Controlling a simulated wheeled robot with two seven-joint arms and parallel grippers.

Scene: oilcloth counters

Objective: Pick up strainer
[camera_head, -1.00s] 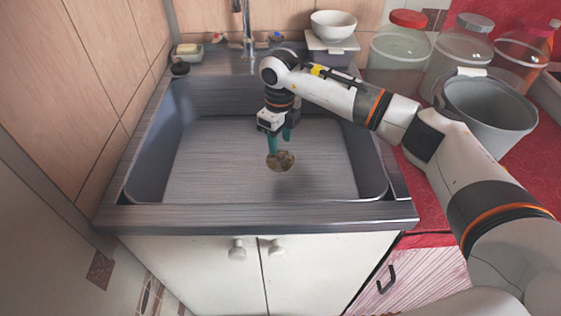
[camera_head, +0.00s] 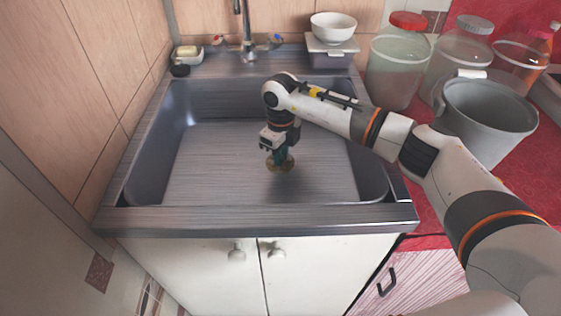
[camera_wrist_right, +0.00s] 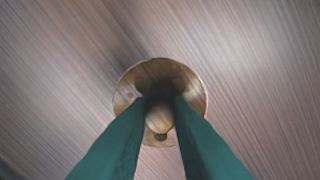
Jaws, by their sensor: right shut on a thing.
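The strainer (camera_head: 287,165) is a small round brownish-gold disc at the bottom of the sink basin, near its middle. My right gripper (camera_head: 279,158) points down into the basin and is shut on the strainer's central knob. In the right wrist view the strainer (camera_wrist_right: 133,82) shows as a round brass-like disc, with the green fingertips of my right gripper (camera_wrist_right: 160,106) on either side of its knob. The fingers hide part of the disc. I cannot tell whether the strainer touches the basin floor. My left gripper is not in view.
The metal sink (camera_head: 250,219) has raised walls around the gripper. A faucet (camera_head: 247,35) stands behind it. A soap dish (camera_head: 188,54) sits at the back left, and a white bowl (camera_head: 333,27) at the back right. A grey bucket (camera_head: 487,115) and several jars stand on the red counter.

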